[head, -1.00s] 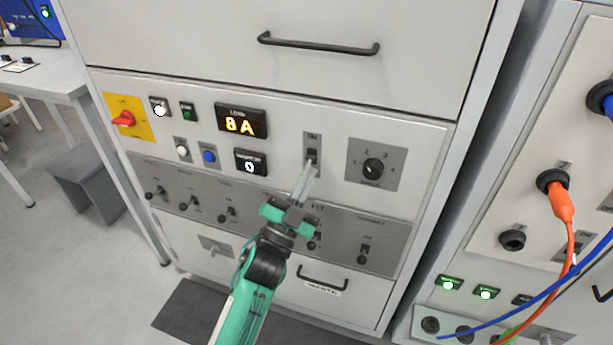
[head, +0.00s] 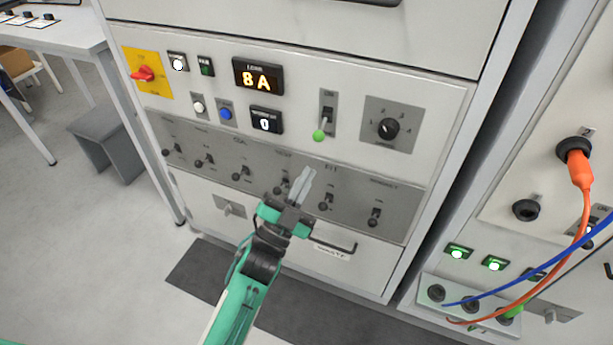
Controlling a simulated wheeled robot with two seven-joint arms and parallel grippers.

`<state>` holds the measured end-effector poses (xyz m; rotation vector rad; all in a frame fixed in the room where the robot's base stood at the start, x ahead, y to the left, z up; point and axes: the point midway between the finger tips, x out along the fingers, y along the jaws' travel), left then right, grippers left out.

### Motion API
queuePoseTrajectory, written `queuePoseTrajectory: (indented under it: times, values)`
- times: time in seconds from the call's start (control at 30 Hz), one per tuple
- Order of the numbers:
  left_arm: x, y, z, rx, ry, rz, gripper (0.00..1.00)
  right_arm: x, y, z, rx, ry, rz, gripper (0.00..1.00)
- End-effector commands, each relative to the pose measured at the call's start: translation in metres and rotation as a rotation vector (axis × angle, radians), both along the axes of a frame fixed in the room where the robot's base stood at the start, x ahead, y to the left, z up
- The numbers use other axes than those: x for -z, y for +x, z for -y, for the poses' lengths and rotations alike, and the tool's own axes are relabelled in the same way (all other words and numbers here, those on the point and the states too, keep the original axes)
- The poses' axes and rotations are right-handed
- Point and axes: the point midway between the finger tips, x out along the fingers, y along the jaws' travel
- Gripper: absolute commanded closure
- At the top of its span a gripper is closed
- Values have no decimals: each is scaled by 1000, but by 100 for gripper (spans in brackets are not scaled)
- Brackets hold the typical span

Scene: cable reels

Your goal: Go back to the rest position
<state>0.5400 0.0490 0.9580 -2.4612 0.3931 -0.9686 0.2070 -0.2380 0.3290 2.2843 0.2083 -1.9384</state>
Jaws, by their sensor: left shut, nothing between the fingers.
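My left gripper (head: 304,184) shows in the head view in front of the cabinet's grey switch strip. Its fingers are together and empty, pointing up toward the panel. It is below and left of the ON toggle switch (head: 322,122), apart from it. The toggle's lever points down and its green tip shows clear of the gripper. My left arm (head: 243,295) comes up from the bottom of the view. My right gripper is not in view.
A drawer handle (head: 333,247) is close to my gripper. At right, a second cabinet carries orange and blue cables (head: 580,175).

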Motion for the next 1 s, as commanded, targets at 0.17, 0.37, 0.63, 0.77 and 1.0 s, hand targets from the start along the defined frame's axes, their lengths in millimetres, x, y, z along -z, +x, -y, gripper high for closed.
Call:
queuePoseTrajectory:
  times: [0.17, 0.37, 0.63, 0.77, 1.0]
  values:
    - [0, 0, 0, 0, 0, 0, 100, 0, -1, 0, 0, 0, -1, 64]
    - [2, 1, 0, 0, 0, -7, 100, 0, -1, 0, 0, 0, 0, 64]
    - [118, 24, -11, -33, 12, -327, 100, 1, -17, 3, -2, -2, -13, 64]
    - [218, 19, -28, -71, 18, -583, 100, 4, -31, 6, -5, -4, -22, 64]
    - [386, -44, -70, -162, 31, -1029, 100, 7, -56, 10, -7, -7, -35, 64]
